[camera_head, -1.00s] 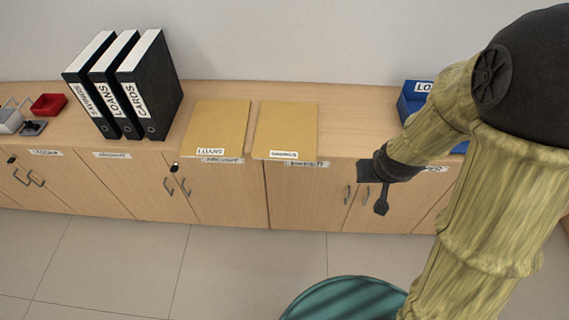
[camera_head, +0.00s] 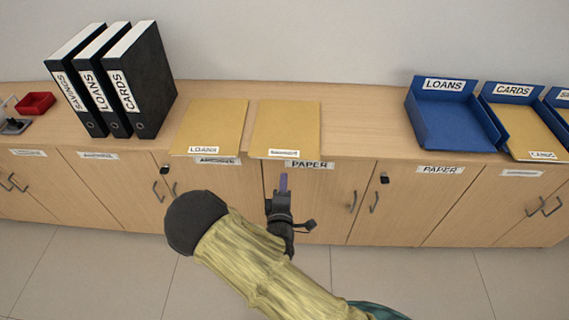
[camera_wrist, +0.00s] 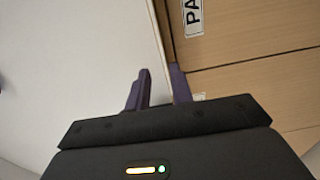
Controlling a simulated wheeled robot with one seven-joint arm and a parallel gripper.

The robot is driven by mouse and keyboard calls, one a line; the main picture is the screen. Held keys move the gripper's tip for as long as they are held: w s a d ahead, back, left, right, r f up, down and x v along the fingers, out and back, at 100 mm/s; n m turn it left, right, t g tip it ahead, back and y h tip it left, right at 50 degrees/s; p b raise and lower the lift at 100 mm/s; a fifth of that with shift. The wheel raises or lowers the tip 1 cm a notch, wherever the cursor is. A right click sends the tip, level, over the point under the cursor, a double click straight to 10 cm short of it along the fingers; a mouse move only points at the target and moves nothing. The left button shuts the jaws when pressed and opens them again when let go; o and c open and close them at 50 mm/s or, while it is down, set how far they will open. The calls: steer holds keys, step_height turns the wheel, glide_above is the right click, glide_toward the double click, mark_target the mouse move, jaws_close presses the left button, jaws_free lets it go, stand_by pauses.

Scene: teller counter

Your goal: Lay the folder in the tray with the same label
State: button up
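A tan folder labelled LOANS (camera_head: 212,125) lies flat on the counter. A second tan folder (camera_head: 286,128) lies just right of it; its small label is hard to read. The blue tray labelled LOANS (camera_head: 450,125) stands on the right and is empty. The blue CARDS tray (camera_head: 508,106) beside it holds a tan folder (camera_head: 538,135). My gripper (camera_head: 283,182) is in front of the cabinet doors, below the second folder's front edge. In the wrist view my gripper (camera_wrist: 160,88) has its two fingers apart with nothing between them.
Three black binders (camera_head: 118,80) labelled SAVINGS, LOANS and CARDS stand at the left, near a red tray (camera_head: 36,103). A third blue tray (camera_head: 558,100) with a tan folder is cut off at the right edge. The counter (camera_head: 365,130) between folders and LOANS tray is clear.

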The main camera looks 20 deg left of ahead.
mark_target(284, 158)
steer(key=shift+s+a, duration=0.1)
steer(key=shift+a, duration=0.05)
steer(key=shift+b+x, duration=0.85)
steer(key=shift+x, duration=4.2)
steer(key=shift+r, duration=0.1)
steer(key=shift+c, duration=0.4)
jaws_close()
